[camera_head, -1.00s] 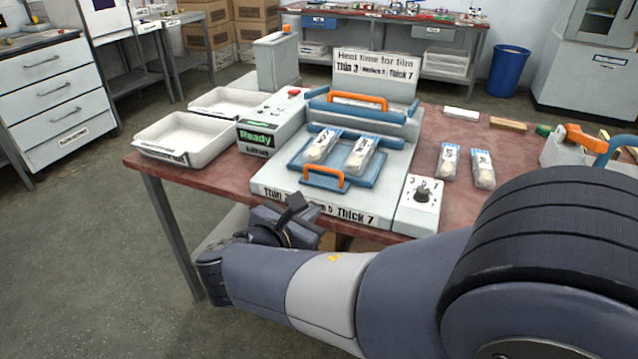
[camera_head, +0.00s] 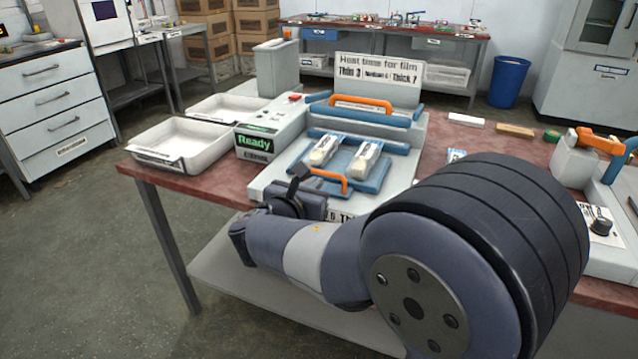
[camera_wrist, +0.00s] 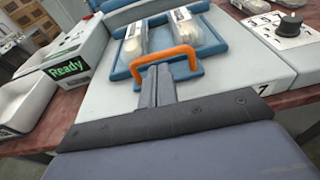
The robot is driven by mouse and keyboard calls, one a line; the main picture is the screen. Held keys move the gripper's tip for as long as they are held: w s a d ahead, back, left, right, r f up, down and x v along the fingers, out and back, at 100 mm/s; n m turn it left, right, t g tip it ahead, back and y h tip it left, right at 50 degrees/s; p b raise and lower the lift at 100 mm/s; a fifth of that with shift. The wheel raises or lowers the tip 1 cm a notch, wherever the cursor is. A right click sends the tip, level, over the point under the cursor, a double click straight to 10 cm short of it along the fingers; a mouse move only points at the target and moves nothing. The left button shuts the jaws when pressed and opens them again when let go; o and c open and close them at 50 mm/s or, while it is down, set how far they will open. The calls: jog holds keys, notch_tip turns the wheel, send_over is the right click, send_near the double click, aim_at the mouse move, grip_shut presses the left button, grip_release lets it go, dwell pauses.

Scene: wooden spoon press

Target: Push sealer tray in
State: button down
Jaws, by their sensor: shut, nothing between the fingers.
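The sealer (camera_head: 272,179) stands on the table with a green "Ready" display. Its blue tray (camera_head: 370,184) is slid out at the front and carries two clear pouches, each with a wooden spoon (camera_head: 325,150). The tray's orange handle (camera_head: 329,178) faces me; it also shows in the wrist view (camera_wrist: 166,56). My gripper (camera_head: 298,180) is at the tray's front edge, fingers pointing at the handle. In the wrist view my gripper (camera_wrist: 158,72) is shut and empty, its tips at or just in front of the handle; I cannot tell whether they touch.
An upper orange handle (camera_head: 360,103) is on the sealer behind the tray. White bins (camera_head: 180,143) stand to the left. A control box with a black knob (camera_wrist: 291,24) is to the right of the tray. My arm hides the table's front right.

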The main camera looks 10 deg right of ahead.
aim_at(327, 186)
jog(key=shift+x, duration=1.55)
jog(key=x, duration=0.3)
jog(key=r+x, duration=0.1)
jog(key=shift+w+d+f, duration=0.1)
jog(key=shift+w+d, duration=0.1)
jog(key=shift+w, duration=0.05)
jog(key=shift+r, duration=0.25)
